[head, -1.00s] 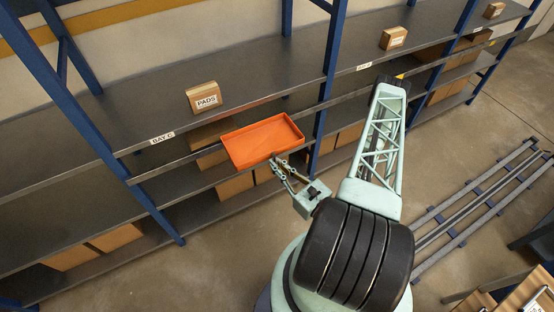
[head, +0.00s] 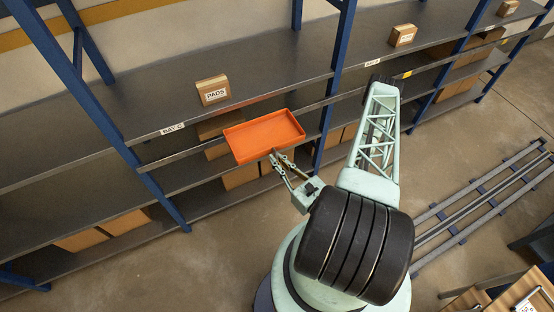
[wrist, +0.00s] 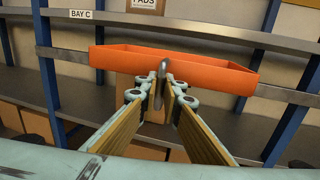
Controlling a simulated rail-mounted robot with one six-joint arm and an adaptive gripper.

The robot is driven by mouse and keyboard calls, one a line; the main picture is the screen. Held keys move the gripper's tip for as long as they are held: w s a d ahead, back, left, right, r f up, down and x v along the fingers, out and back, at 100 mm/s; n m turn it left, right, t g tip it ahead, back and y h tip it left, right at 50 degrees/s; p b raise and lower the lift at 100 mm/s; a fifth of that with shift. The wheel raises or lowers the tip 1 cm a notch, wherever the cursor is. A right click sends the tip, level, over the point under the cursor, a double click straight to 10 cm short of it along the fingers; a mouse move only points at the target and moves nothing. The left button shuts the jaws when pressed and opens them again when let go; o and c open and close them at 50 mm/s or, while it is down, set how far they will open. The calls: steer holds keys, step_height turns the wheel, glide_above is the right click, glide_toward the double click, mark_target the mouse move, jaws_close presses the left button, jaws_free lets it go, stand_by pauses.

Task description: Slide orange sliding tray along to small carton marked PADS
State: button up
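The orange sliding tray (head: 264,137) sits at the front of the rack on a grey rail (wrist: 75,58), below the upper shelf edge. It also spans the middle of the wrist view (wrist: 205,66). The small carton marked PADS (head: 212,91) stands on the upper shelf, behind and to the left of the tray. In the wrist view only the bottom of that carton (wrist: 146,5) shows, left of the tray's middle. My gripper (wrist: 163,88) is at the tray's front, its fingers closed on both sides of the tray's grey upright handle (wrist: 163,72).
A BAY C label (head: 173,129) is on the shelf edge, left of the tray. Blue uprights (head: 334,90) stand on either side. Another carton (head: 402,36) stands further right on the upper shelf. Several boxes (head: 82,240) lie on lower shelves. The tray itself looks empty.

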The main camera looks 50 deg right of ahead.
steer(key=o, duration=0.3)
steer(key=shift+o, duration=0.2)
steer(key=shift+s, duration=0.35)
steer(key=s+a, duration=0.1)
steer(key=s, duration=1)
steer(key=shift+a, duration=0.35)
stand_by(1.6)
stand_by(0.4)
steer(key=shift+r, duration=0.2)
